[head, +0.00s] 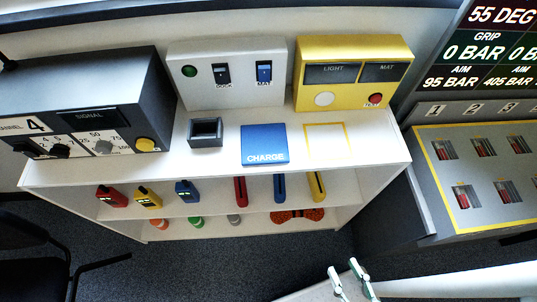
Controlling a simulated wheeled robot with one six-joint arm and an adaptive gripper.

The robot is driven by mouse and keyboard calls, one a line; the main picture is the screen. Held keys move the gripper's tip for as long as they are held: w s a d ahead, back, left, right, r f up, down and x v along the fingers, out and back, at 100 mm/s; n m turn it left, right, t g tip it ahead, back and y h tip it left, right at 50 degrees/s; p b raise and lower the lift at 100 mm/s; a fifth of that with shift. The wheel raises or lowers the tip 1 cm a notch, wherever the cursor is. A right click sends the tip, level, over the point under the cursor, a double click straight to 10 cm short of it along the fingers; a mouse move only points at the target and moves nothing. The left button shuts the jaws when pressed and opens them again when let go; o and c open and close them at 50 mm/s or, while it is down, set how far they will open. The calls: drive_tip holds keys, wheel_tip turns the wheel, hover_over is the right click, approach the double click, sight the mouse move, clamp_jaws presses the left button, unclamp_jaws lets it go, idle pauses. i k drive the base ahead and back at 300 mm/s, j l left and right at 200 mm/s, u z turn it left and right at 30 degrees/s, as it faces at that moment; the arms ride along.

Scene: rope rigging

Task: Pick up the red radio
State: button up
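The red radio (112,197) is on the upper open shelf of the white shelf unit, at its left end, with a short black antenna on top. A yellow radio (149,199) and a blue radio (187,192) stand beside it to the right. My gripper (344,270) is at the bottom of the head view, right of centre, with two light fingers apart and nothing visible between them. It is well away from the red radio, to the right and nearer to me.
The white unit's top (376,150) overhangs the shelf. The lower shelf holds coloured caps and an orange-red item (298,216). A black chair (30,245) is at left. Dark carpet (215,270) is clear in front.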

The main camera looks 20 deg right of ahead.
sight(109, 195)
drive_tip(key=j, duration=0.45)
drive_tip(key=i+j+u, duration=0.1)
drive_tip(key=j, duration=0.35)
drive_tip(key=i+j, duration=0.1)
drive_tip(key=j, duration=0.35)
drive_tip(key=u, duration=0.05)
